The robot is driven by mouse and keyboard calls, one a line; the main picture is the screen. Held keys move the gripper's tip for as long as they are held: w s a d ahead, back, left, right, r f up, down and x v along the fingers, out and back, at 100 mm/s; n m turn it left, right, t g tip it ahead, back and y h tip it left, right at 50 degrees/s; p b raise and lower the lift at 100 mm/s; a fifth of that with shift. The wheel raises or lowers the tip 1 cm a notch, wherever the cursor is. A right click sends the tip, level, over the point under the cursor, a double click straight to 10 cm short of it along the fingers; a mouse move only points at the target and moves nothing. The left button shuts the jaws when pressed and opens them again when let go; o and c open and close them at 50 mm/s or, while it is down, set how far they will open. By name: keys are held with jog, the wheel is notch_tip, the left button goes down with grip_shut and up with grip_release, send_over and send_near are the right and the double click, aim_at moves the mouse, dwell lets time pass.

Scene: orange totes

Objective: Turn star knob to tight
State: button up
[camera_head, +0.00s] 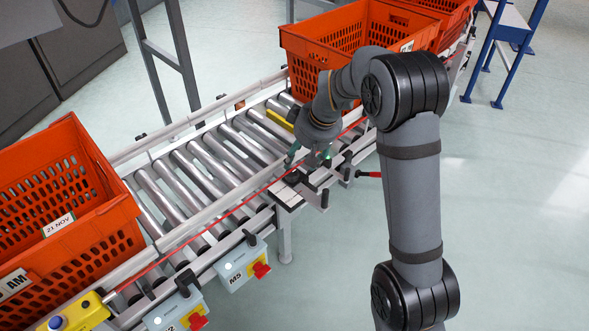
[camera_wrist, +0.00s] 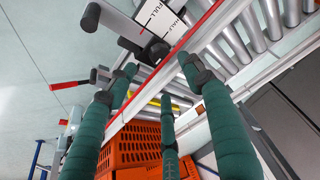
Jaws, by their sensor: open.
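A small dark knob (camera_head: 292,177), which I take to be the star knob, sits on the conveyor's near side rail by a white plate. In the wrist view the dark knob (camera_wrist: 155,51) shows just below a white label plate (camera_wrist: 158,16) marked "FULL" and "HALF". Its exact shape and setting are hard to tell. My gripper (camera_head: 309,157) is over the near rail, just above and right of the knob in the head view. In the wrist view, the green fingers with dark tips of my gripper (camera_wrist: 157,66) are spread and empty. The tips appear apart from the knob.
Orange totes stand on the roller conveyor at the left (camera_head: 130,240) and behind my arm (camera_head: 310,45). Dark-handled levers (camera_head: 324,198) and a red-handled lever (camera_head: 368,174) stick out from the near rail. Grey switch boxes (camera_head: 243,265) hang below it.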

aim_at(292, 173)
jog(key=b+x, duration=0.2)
jog(key=x, duration=0.7)
jog(key=shift+a+f, duration=0.1)
jog(key=shift+f, duration=0.05)
jog(key=c, duration=0.4)
jog(key=c, duration=0.7)
